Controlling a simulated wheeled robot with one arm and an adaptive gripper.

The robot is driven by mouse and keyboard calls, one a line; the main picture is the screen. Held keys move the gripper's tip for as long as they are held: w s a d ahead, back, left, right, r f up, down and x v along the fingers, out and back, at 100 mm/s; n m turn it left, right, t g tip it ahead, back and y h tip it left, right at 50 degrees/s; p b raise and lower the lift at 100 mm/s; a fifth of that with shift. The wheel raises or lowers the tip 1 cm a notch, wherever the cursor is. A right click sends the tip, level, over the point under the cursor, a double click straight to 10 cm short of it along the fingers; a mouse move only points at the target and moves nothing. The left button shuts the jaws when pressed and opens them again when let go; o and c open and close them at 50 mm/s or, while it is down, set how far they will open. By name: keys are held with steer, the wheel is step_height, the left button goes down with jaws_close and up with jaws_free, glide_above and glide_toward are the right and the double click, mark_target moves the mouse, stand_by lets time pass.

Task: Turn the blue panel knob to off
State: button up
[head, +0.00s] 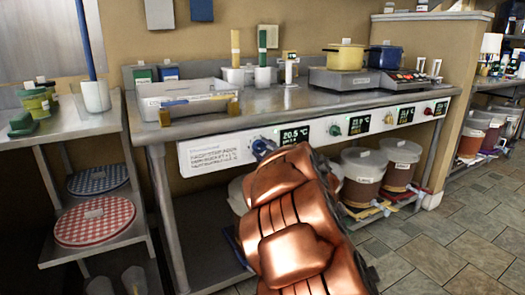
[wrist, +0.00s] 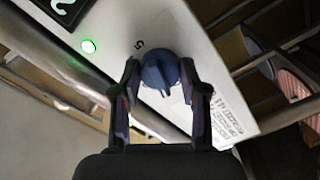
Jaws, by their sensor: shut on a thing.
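The blue knob (wrist: 158,72) sits on the white panel (wrist: 214,105) between the two fingertips of my gripper (wrist: 161,78) in the wrist view. My gripper is shut on the knob, with one dark finger on each side. A ridge on the knob's face points toward the lower part of that view. A lit green lamp (wrist: 88,46) is beside the knob. In the head view the blue knob (head: 262,146) shows at the left part of the panel (head: 215,150), by a display (head: 295,134) reading 20.5 °C. My copper arm hides most of my gripper there.
More knobs run along the panel: green (head: 335,130), pale (head: 388,118) and red (head: 428,111). Lidded buckets (head: 401,165) stand on the shelf below. Pots (head: 346,55) and a tray (head: 188,95) are on the bench above. Tiled floor at right is clear.

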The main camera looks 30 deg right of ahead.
steer(key=shift+r+n, duration=0.1)
steer(key=shift+n, duration=1.9)
steer(key=o, duration=1.1)
steer(key=shift+o, duration=0.2)
steer(key=shift+s, duration=0.1)
steer(key=s, duration=1.1)
steer(key=shift+s+a, duration=0.4)
steer(key=shift+a, duration=0.05)
